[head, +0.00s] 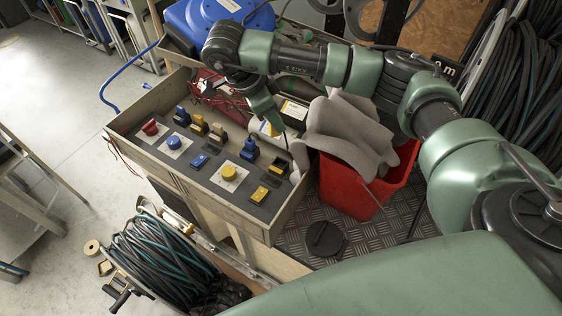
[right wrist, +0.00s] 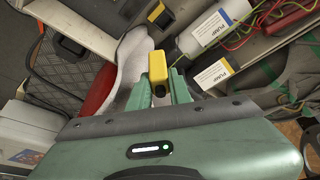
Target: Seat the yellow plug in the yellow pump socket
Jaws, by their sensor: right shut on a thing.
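My right gripper (head: 272,119) reaches in from the upper right and points down over the back right part of the control tray. I cannot make out the held plug in the head view. A dark socket block with yellow (head: 278,167) sits at the panel's right end, apart from the gripper; a yellow and black block also shows at the top of the right wrist view (right wrist: 158,14). My left gripper is not in view.
The panel carries a red button (head: 150,128), a blue button (head: 173,143), a yellow button (head: 228,173) and several blue and yellow connectors. A red bin (head: 372,193) with grey cloth (head: 350,130) stands close right.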

